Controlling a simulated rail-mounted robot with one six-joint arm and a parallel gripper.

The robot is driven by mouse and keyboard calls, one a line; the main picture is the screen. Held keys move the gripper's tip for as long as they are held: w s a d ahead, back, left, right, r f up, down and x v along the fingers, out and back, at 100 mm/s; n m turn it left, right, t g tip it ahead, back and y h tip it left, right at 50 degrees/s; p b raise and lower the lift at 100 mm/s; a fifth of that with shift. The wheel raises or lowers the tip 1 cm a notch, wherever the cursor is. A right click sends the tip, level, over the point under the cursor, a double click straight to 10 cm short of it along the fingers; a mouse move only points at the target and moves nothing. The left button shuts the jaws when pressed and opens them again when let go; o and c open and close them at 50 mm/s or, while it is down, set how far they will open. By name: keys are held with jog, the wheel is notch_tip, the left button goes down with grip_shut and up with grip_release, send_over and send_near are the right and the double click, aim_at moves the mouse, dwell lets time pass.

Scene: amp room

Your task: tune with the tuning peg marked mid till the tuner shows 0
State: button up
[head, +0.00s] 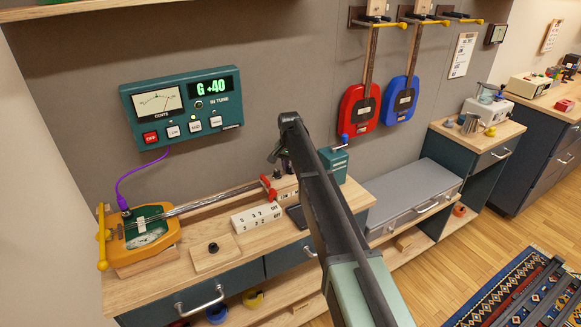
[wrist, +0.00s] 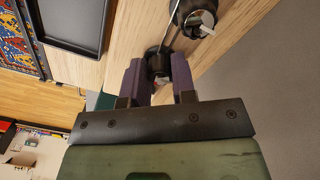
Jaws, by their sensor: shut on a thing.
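The teal tuner (head: 183,106) on the wall reads "G +40" in green beside a needle dial. An orange stringed instrument (head: 138,236) lies on the bench, its neck running right to the headstock (head: 287,185). In the wrist view, my gripper (wrist: 157,68) has its two purple fingers on either side of a black tuning peg (wrist: 157,63) and is shut on it. A second black peg with a pale tip (wrist: 198,20) stands clear beyond the fingers. I cannot read a mark on the held peg. My arm hides part of the headstock in the head view.
The wooden bench (head: 225,278) carries a white numbered block (head: 256,218) and a wooden board with a black knob (head: 214,252). A teal box with a blue-knobbed crank (head: 335,160) stands right of the headstock. Red (head: 359,108) and blue (head: 400,103) instruments hang on the wall.

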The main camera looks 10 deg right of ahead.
jog(key=shift+n, duration=0.3)
jog(key=n, duration=0.3)
jog(key=shift+n, duration=0.3)
jog(key=n, duration=0.3)
jog(key=shift+n, duration=0.3)
jog(key=n, duration=0.4)
jog(key=shift+n, duration=1.9)
jog(key=o, duration=0.9)
